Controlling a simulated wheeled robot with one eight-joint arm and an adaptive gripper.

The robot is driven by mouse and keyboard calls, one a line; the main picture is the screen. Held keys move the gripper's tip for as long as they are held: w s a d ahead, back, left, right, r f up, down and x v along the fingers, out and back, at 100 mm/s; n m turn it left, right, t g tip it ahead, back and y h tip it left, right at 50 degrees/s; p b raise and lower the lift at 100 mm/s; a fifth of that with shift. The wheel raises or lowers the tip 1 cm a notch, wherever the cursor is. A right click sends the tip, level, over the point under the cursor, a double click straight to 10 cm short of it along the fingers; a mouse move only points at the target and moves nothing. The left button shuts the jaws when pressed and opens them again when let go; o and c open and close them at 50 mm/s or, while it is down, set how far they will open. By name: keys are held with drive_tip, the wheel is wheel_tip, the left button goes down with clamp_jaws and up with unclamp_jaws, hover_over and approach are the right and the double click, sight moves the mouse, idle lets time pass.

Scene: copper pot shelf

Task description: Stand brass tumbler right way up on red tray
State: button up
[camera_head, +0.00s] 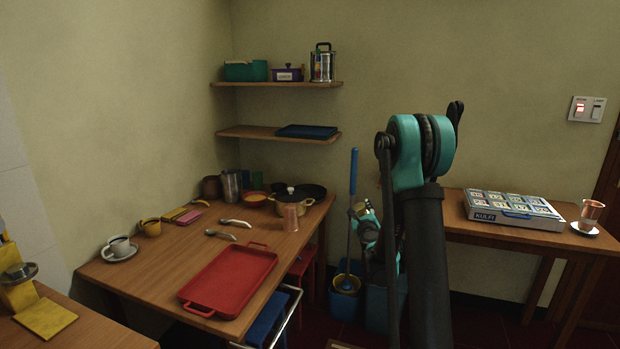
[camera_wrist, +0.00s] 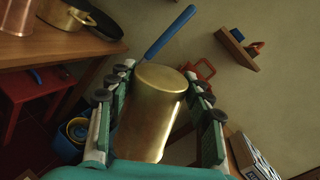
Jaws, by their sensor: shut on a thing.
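The brass tumbler (camera_wrist: 150,120) is held between the two fingers of my gripper (camera_wrist: 158,72) in the wrist view. Its flat, closed end points up in that picture, and its other end is hidden low between the fingers. In the head view my gripper (camera_head: 368,228) hangs partly behind my arm, right of the left table and apart from it; the tumbler is hard to make out there. The red tray (camera_head: 230,280) lies flat and empty at the front of the left table, left of my gripper.
A copper cup (camera_head: 290,217), a brass pot (camera_head: 305,204) and spoons (camera_head: 220,235) lie behind the tray. A cup on a saucer (camera_head: 119,249) stands left of it. A blue-handled mop (camera_head: 352,200) stands beside my gripper. The right table holds a kulfi box (camera_head: 500,219).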

drive_tip(key=n, duration=0.3)
drive_tip(key=shift+n, duration=0.4)
drive_tip(key=n, duration=0.2)
drive_tip(key=shift+n, duration=0.4)
drive_tip(key=n, duration=0.4)
drive_tip(key=shift+n, duration=1.1)
drive_tip(key=shift+n, duration=1.1)
drive_tip(key=n, duration=0.6)
drive_tip(key=shift+n, duration=0.4)
